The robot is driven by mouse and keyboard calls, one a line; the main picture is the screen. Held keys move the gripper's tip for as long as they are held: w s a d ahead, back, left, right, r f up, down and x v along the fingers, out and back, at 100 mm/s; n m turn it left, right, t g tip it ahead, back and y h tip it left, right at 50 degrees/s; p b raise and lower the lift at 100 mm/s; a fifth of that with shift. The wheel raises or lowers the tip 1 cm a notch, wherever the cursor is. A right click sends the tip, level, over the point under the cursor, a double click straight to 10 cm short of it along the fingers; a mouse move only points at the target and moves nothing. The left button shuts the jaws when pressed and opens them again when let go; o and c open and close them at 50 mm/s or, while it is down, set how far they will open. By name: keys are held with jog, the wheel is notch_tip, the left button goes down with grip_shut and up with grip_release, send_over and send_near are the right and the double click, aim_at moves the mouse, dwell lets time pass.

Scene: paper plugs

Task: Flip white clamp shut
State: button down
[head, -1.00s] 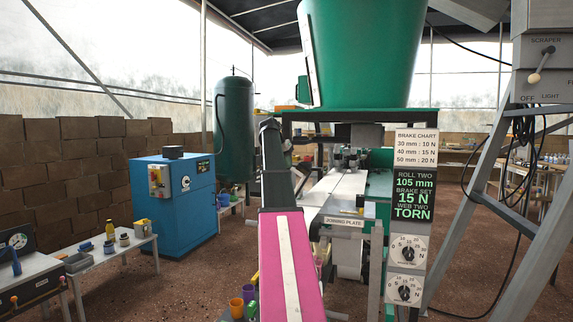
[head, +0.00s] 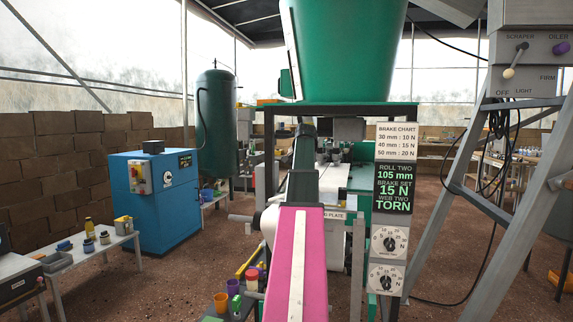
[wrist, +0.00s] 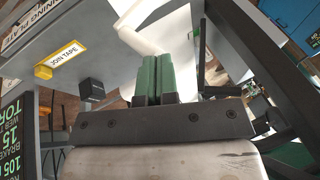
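In the wrist view my gripper (wrist: 157,68) shows two green fingers pressed side by side, with only a thin seam and nothing visible between them. A white rounded bar (wrist: 135,38) lies just beyond the fingertips, toward the upper left; I cannot tell whether it is the white clamp or whether the fingers touch it. The joining plate (wrist: 95,55) is at the left of that view. In the head view my pink arm reaches toward the machine and partly covers the plate's label (head: 334,215). My fingers and any clamp are hidden there.
A control panel (head: 388,200) with two dials stands right of my arm. A grey slanted frame (head: 450,190) is further right. The green hopper (head: 350,50) is above. Cups (head: 221,302) stand low at the left.

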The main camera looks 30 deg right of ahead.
jog(key=shift+s+d+f+t+y, duration=0.35)
jog(key=shift+s+d+f+t, duration=0.2)
jog(key=shift+f, duration=0.55)
jog(key=shift+s+d+f+t+y, duration=0.3)
jog(key=shift+s+d+f, duration=0.25)
jog(key=shift+f, duration=0.55)
jog(key=shift+s+d+f+t+y, duration=0.4)
jog(key=shift+s+f, duration=0.3)
jog(key=shift+f, duration=0.4)
jog(key=shift+f, duration=0.1)
